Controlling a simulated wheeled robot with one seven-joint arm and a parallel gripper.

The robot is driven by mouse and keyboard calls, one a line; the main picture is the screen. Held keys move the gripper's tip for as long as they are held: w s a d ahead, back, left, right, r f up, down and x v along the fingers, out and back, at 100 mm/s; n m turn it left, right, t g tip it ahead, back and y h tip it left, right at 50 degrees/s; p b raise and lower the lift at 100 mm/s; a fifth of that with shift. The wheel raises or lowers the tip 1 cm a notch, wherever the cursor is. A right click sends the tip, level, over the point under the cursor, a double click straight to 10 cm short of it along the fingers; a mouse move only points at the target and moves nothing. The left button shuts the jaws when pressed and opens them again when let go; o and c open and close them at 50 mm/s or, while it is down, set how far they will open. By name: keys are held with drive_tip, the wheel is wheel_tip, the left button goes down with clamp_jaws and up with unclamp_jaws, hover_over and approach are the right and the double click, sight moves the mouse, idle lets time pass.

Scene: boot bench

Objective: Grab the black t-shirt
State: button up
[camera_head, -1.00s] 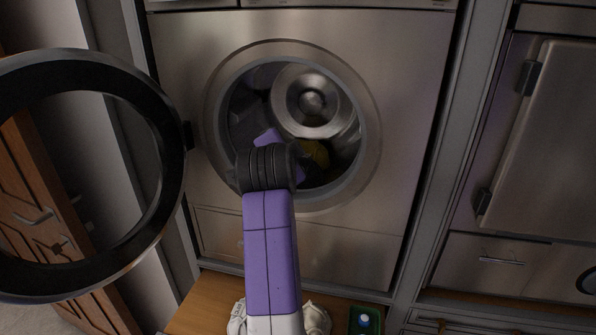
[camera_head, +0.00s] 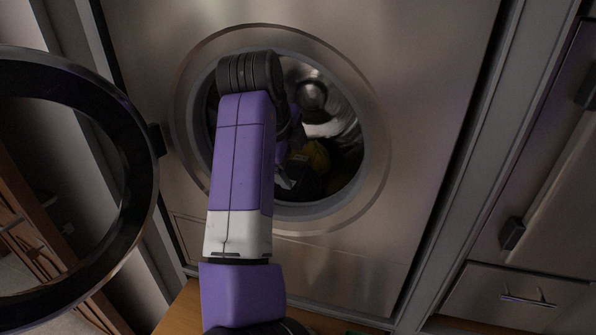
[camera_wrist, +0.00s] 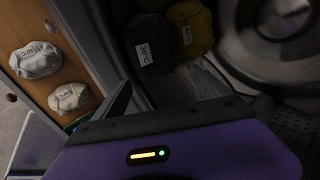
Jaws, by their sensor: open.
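A black folded bundle with a white 30°C label, apparently the black t-shirt (camera_wrist: 150,42), lies inside the washer drum in the wrist view. In the head view it is a dark shape (camera_head: 306,184) low in the drum, partly hidden by my arm. A yellow bundle (camera_wrist: 188,28) lies right against it; it also shows in the head view (camera_head: 314,157). My gripper (camera_head: 285,172) is inside the drum opening, just left of the bundles, open. Its fingertips are mostly hidden. I cannot see it touching the black bundle.
The round washer door (camera_head: 143,190) stands open at the left. The metal rim (camera_head: 375,165) of the opening surrounds my arm closely. White bundles with 60°C labels (camera_wrist: 36,60) (camera_wrist: 68,98) lie on a wooden surface outside. The drum's shiny back (camera_wrist: 283,25) limits depth.

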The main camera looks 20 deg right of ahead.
sight(300, 177)
drive_tip(key=shift+p+x, duration=0.55)
drive_tip(key=shift+x, duration=1)
drive_tip(key=shift+p+x, duration=0.8)
drive_tip(key=shift+x, duration=1.6)
drive_tip(key=shift+a, duration=0.15)
drive_tip(key=c, duration=1.2)
